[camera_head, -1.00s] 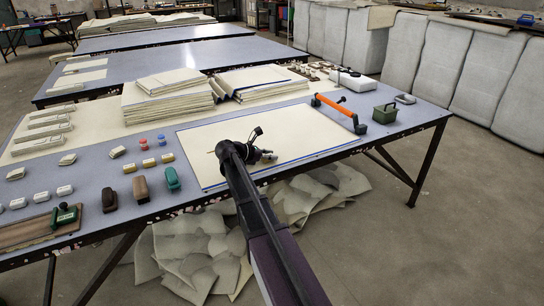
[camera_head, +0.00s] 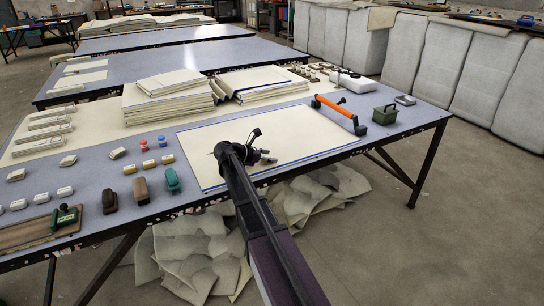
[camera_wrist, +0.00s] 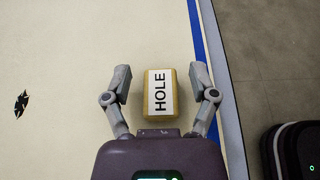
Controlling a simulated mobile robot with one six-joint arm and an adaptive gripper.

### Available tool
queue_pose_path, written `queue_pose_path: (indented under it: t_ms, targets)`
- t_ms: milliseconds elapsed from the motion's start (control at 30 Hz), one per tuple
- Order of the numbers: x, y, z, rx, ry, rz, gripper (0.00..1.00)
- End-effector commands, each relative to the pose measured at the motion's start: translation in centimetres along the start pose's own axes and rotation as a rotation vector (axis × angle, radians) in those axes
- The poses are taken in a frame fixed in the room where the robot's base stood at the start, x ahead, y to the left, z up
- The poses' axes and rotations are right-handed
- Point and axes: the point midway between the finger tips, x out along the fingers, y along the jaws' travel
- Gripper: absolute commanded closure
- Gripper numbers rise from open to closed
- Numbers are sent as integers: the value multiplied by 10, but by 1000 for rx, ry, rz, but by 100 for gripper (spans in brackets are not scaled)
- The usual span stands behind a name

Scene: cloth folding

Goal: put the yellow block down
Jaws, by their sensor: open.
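The yellow block (camera_wrist: 160,93), with a white label reading HOLE, lies on the cream cloth (camera_wrist: 70,60) just left of its blue edge line in the wrist view. My gripper (camera_wrist: 161,84) is open, with one finger on each side of the block and a visible gap on both sides. In the head view my gripper (camera_head: 266,156) is low over the near part of the cloth (camera_head: 300,125). The block cannot be made out there.
A dark hole-like mark (camera_wrist: 21,103) shows on the cloth at left. Several small blocks (camera_head: 149,163) stand left of the cloth. The table's near edge is close to my gripper.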

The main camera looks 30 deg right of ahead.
Motion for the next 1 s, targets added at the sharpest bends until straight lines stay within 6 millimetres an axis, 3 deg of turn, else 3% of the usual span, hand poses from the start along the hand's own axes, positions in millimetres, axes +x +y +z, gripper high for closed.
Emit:
queue_pose_path:
  t_ms: [600,800,1000]
  targets:
    - [-94,0,2,0,0,1,25]
    - [-110,0,1,0,0,1,25]
    - [-115,0,0,0,0,0,25]
